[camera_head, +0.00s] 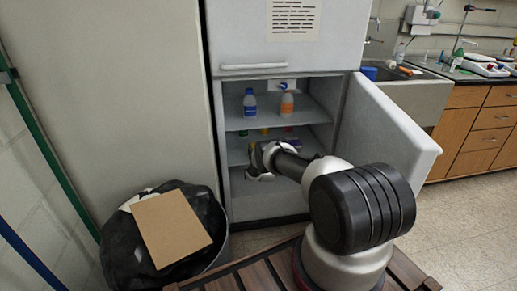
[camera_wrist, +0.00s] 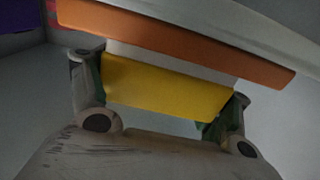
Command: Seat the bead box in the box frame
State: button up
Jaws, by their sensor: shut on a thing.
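My gripper (camera_wrist: 165,88) is shut on a yellow-faced box (camera_wrist: 165,86), which I take to be the bead box. One finger is at each end of the yellow face. An orange bar (camera_wrist: 175,42) runs slantwise just beyond it, with a pale strip between; I cannot tell whether they touch or are one piece. No box frame can be made out for certain. In the head view my gripper (camera_head: 259,164) is inside the open fridge at the lower shelf, and my arm hides part of that area.
The fridge door (camera_head: 395,130) stands open to the right. A blue bottle (camera_head: 249,102) and an orange bottle (camera_head: 287,104) stand on the upper shelf (camera_head: 268,120). A purple thing (camera_wrist: 15,18) is at the wrist view's upper left. A black bin (camera_head: 120,250) with cardboard (camera_head: 172,228) stands front left.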

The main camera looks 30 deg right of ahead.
jog(key=shift+f, duration=0.1)
jog(key=o, duration=1.3)
jog(key=v, duration=1.2)
